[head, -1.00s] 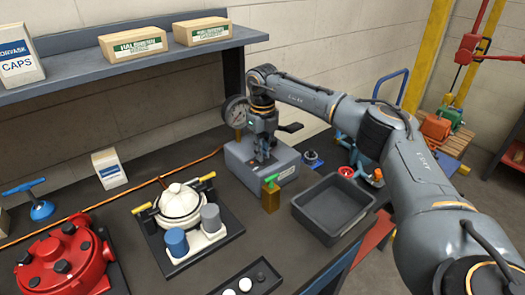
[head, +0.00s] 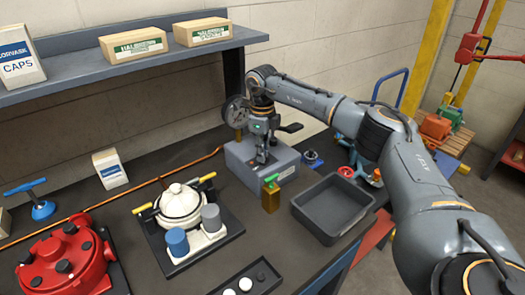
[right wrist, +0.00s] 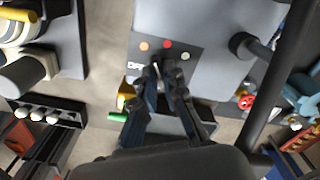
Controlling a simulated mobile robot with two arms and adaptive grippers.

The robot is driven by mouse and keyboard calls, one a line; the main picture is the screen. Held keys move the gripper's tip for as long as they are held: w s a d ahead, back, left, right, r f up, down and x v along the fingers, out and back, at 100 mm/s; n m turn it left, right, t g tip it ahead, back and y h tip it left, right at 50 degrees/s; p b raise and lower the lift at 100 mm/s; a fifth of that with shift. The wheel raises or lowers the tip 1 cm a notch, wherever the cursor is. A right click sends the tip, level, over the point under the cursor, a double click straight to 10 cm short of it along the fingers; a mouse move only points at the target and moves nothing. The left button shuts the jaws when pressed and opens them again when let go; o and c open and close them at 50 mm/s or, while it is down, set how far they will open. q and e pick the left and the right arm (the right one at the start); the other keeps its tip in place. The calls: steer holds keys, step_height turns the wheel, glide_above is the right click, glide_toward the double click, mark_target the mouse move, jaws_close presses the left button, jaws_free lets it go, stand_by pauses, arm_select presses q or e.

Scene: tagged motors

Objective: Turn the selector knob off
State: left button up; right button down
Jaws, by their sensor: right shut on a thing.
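The grey control box (head: 240,160) stands on the bench against the back wall. My right gripper (head: 262,157) reaches down onto its top from above. In the right wrist view, its two dark fingers (right wrist: 168,72) close together over the box's dark panel (right wrist: 150,38), beside white lettering that seems to read OFF. The gripper is shut on the selector knob, which the fingertips largely hide, so its pointing direction cannot be read. An orange lamp and a red lamp show on the panel. My left gripper is in neither current view.
A white pot (head: 180,202) and a red housing (head: 62,262) sit farther left.

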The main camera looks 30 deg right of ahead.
steer(key=n, duration=1.1)
steer(key=shift+s+a+n, duration=0.1)
steer(key=shift+s+n, duration=0.05)
steer(key=shift+n, duration=0.25)
stand_by(0.3)
steer(key=c, duration=1.4)
jaws_free()
steer(key=shift+r, duration=0.1)
step_height(320, 180, up, 12)
steer(key=shift+f, duration=0.1)
